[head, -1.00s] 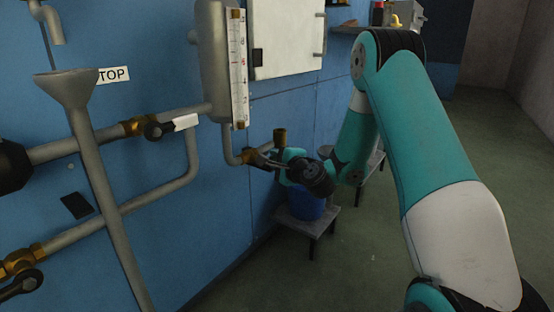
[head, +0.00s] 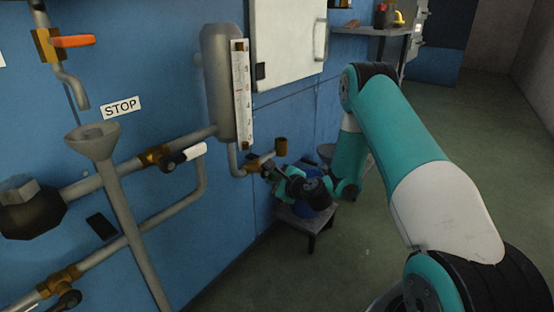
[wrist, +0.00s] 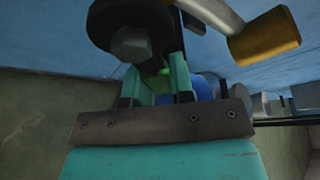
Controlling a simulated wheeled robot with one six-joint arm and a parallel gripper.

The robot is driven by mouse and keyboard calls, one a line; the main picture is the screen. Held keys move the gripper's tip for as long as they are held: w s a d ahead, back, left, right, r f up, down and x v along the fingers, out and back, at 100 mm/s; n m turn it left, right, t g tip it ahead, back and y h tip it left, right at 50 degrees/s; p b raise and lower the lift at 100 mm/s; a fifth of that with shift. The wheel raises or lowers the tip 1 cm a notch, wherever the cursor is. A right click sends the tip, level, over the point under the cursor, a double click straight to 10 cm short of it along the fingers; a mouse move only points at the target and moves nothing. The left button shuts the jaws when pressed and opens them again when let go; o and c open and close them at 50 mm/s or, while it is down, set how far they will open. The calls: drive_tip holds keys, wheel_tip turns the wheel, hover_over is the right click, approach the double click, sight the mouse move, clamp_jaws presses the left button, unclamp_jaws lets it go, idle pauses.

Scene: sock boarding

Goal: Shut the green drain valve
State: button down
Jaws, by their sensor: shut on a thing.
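The drain valve is a small brass body (head: 253,166) on the pipe below the grey gauge vessel (head: 220,85) in the head view. My gripper (head: 272,174) is at this valve, just right of and below its body. In the wrist view my gripper (wrist: 156,78) has its two teal fingers closed on a green handle (wrist: 164,71), of which only a small patch shows. A black round part with a hex nut (wrist: 131,43) sits just beyond the fingers. The fingers and my wrist hide most of the handle, so its exact angle is unclear.
A blue bucket (head: 308,228) on a low stool (head: 325,216) stands below, partly hidden by my arm. A white-handled valve (head: 185,157), an orange-handled valve (head: 72,41) and a funnel (head: 95,140) are left. Floor at right is clear.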

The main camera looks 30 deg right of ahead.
drive_tip(key=shift+s+a+f+m+g+y+p, duration=0.35)
drive_tip(key=shift+a+m+y+p, duration=0.3)
drive_tip(key=shift+m+p, duration=0.65)
drive_tip(key=shift+s+a+f+m+g+y+p, duration=0.35)
drive_tip(key=shift+a+m+y+p, duration=0.35)
drive_tip(key=shift+p, duration=1)
drive_tip(key=shift+s+a+f+m+g+y+p, duration=0.35)
drive_tip(key=shift+a+m+p, duration=0.45)
drive_tip(key=shift+m+p, duration=0.55)
drive_tip(key=shift+w, duration=0.1)
drive_tip(key=c, duration=1)
unclamp_jaws()
drive_tip(key=shift+a, duration=0.1)
drive_tip(key=p+v, duration=0.5)
drive_tip(key=v, duration=1.2)
drive_tip(key=shift+d+r, duration=0.1)
drive_tip(key=shift+d, duration=0.15)
